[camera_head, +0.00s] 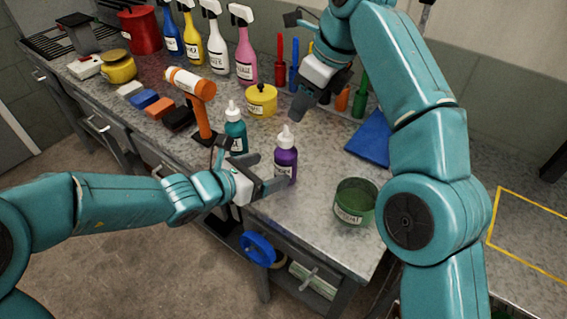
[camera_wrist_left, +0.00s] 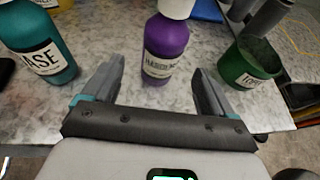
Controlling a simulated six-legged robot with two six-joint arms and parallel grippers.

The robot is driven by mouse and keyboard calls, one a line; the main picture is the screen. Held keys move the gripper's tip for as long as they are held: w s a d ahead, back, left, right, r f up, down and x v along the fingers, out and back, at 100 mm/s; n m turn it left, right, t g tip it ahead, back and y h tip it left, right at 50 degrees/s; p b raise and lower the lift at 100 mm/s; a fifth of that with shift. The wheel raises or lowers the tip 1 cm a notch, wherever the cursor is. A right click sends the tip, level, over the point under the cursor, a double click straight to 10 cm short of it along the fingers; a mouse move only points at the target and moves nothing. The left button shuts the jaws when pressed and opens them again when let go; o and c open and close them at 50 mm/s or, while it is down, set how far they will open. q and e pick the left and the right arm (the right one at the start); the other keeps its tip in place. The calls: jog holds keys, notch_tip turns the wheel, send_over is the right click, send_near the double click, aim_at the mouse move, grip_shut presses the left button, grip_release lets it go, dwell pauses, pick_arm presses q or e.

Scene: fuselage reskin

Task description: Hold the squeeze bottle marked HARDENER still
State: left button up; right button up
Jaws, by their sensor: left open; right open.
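The purple squeeze bottle marked HARDENER (camera_head: 285,160) stands upright on the bench near its front edge, with a white nozzle cap. In the left wrist view the HARDENER bottle (camera_wrist_left: 165,48) is just beyond and between the open fingers, label facing me. My left gripper (camera_head: 268,188) is open beside the bottle at its front; in the left wrist view the left gripper (camera_wrist_left: 160,88) has empty space between its fingers. My right gripper (camera_head: 300,105) is open and empty above the bench, behind the purple bottle.
A teal bottle (camera_head: 236,133) marked BASE stands left of the purple one. A green tub (camera_head: 355,200) is to the right. An orange-handled tool (camera_head: 200,105), yellow pot (camera_head: 261,100) and several spray bottles stand farther back. A blue sheet (camera_head: 370,138) lies behind the tub.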

aim_at(286, 164)
pick_arm(q)
jog(key=x, duration=0.7)
jog(key=shift+d, duration=0.25)
jog(key=c, duration=1.2)
jog(key=shift+o, duration=0.2)
